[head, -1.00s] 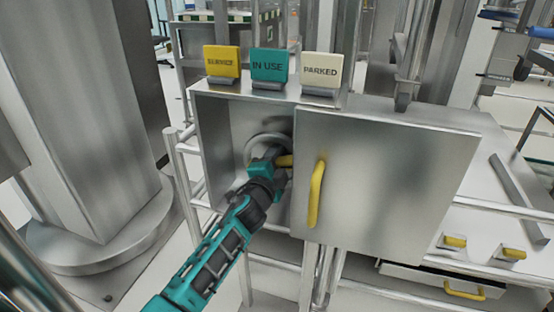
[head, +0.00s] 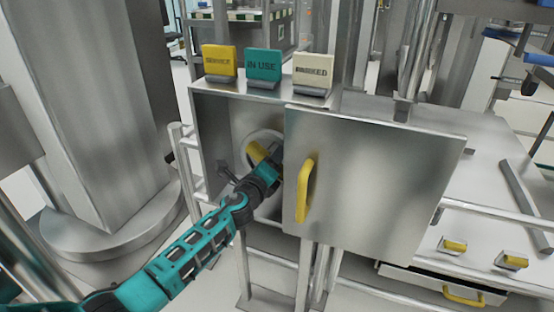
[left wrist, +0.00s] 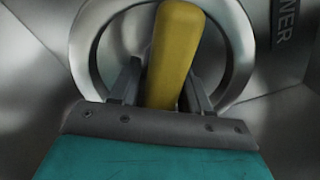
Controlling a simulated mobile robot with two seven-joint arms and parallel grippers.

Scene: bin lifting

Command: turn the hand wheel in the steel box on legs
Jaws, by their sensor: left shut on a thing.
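The steel box (head: 375,185) stands on legs, its left part open at the front. Inside that opening is the round metal hand wheel (head: 249,137) with a yellow handle (head: 257,151). My left gripper (left wrist: 163,88) is at the wheel, its dark fingers on both sides of the yellow handle (left wrist: 173,55) and shut on it. The wheel's ring (left wrist: 88,40) shows behind the fingers in the left wrist view. In the head view my left wrist and the box's front panel cover the wheel's lower right. My right gripper is not in view.
A front panel with a yellow bar handle (head: 304,190) stands right of the opening, close to my left wrist. Three signs, yellow (head: 219,61), teal (head: 263,66) and cream (head: 313,71), stand on top. A steel column (head: 95,120) is at left.

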